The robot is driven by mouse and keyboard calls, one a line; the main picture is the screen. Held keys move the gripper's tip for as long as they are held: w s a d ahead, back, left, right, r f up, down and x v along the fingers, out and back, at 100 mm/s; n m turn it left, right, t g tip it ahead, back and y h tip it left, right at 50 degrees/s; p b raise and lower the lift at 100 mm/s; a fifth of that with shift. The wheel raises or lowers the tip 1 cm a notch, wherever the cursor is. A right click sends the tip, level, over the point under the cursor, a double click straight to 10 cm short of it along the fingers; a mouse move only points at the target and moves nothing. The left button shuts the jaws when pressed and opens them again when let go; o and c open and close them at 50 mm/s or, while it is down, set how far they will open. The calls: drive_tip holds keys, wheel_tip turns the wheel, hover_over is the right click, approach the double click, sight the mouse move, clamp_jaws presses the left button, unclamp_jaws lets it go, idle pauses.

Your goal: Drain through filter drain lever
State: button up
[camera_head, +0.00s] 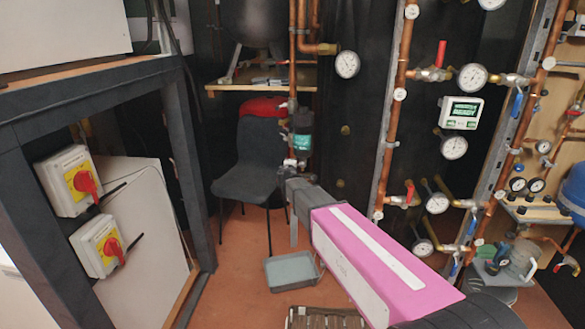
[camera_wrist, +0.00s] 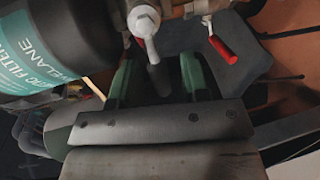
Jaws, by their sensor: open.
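The filter, a dark canister with a teal label, hangs on the copper pipe in the head view (camera_head: 302,132). It fills the upper left of the wrist view (camera_wrist: 50,45). A pale grey metal fitting with a short stem, perhaps the drain lever (camera_wrist: 146,28), is beside it at the top centre of the wrist view. A red-handled lever (camera_wrist: 222,48) is to its right. My gripper (camera_wrist: 158,60) is open, with one green finger on each side below the grey stem. I cannot tell whether they touch it. In the head view my gripper (camera_head: 288,174) is just below the filter.
A dark chair (camera_head: 245,160) stands behind the pipe. A grey tray (camera_head: 291,271) lies on the floor under my gripper. Copper pipes with gauges and red levers (camera_head: 410,193) stand to the right. A dark frame with red-knobbed switches (camera_head: 82,180) is on the left.

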drive_tip(key=s+r, duration=0.2)
drive_tip(key=s, duration=0.8)
drive_tip(key=shift+s+a, duration=0.2)
drive_tip(key=shift+a, duration=0.1)
drive_tip(key=shift+d, duration=0.1)
drive_tip(key=s+d+f+m+g+h, duration=0.1)
drive_tip(key=s+d+f+m+g, duration=0.25)
drive_tip(key=d, duration=0.35)
drive_tip(key=s+d+f+m+g+h, duration=0.2)
drive_tip(key=d+f+m, duration=0.2)
drive_tip(key=d, duration=0.3)
drive_tip(key=s+d+f+m+g+h, duration=0.1)
drive_tip(key=s+d+f+m+g, duration=0.2)
drive_tip(key=d, duration=0.5)
drive_tip(key=s+d+f+m+g+y, duration=0.2)
drive_tip(key=s+f+m+g, duration=0.1)
drive_tip(key=s, duration=0.4)
drive_tip(key=s+d+f+m+g+y, duration=0.2)
drive_tip(key=s+d+f+m+g, duration=0.1)
drive_tip(key=s, duration=0.4)
drive_tip(key=shift+s+d+f+m+g+y, duration=0.3)
drive_tip(key=shift+f+m+g+y, duration=0.1)
drive_tip(key=shift+f+g, duration=0.25)
